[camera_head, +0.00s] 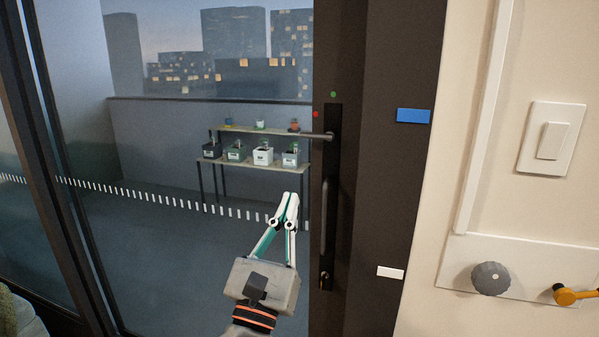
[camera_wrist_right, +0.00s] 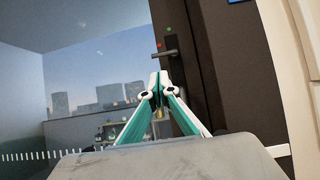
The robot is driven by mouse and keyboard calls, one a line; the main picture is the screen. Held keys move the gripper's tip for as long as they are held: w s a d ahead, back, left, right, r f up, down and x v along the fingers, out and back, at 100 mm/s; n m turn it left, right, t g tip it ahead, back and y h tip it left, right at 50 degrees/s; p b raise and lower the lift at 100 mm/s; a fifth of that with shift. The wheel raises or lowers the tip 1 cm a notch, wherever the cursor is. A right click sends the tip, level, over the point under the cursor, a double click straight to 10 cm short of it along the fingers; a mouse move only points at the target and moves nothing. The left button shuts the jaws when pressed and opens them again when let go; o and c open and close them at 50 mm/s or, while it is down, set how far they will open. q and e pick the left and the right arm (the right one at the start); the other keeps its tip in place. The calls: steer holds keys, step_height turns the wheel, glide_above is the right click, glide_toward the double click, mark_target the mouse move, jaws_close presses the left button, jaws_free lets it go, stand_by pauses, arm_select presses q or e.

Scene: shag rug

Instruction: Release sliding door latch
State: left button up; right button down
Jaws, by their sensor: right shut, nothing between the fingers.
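The sliding glass door (camera_head: 150,235) has a dark frame with a tall black latch plate (camera_head: 330,250) on it. A dark lever handle (camera_head: 318,136) sticks out to the left near the plate's top. A red dot and a green dot sit by the plate's upper end. In the wrist view the lever (camera_wrist_right: 166,53) shows beyond my fingertips. My right gripper (camera_head: 290,197) is shut and empty. In the head view it appears below and left of the lever, pointing up, apart from it. My left gripper is not in view.
A blue tag (camera_head: 413,116) and a white tag (camera_head: 390,272) are on the dark frame. Behind the glass stands a plant shelf (camera_head: 250,163).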

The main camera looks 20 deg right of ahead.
steer(key=p, duration=0.2)
glide_toward(318, 135)
steer(key=w+d+r, duration=0.2)
steer(key=w+r, duration=0.1)
steer(key=w, duration=0.2)
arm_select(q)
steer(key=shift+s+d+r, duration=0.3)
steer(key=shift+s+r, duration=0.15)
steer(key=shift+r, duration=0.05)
arm_select(e)
steer(key=shift+w, duration=0.35)
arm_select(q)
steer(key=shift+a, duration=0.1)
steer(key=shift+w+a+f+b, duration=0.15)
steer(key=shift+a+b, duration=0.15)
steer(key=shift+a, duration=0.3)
arm_select(e)
steer(key=shift+a+r+m+g+h, duration=0.15)
steer(key=shift+m+g+h, duration=0.25)
steer(key=shift+m+h, duration=0.3)
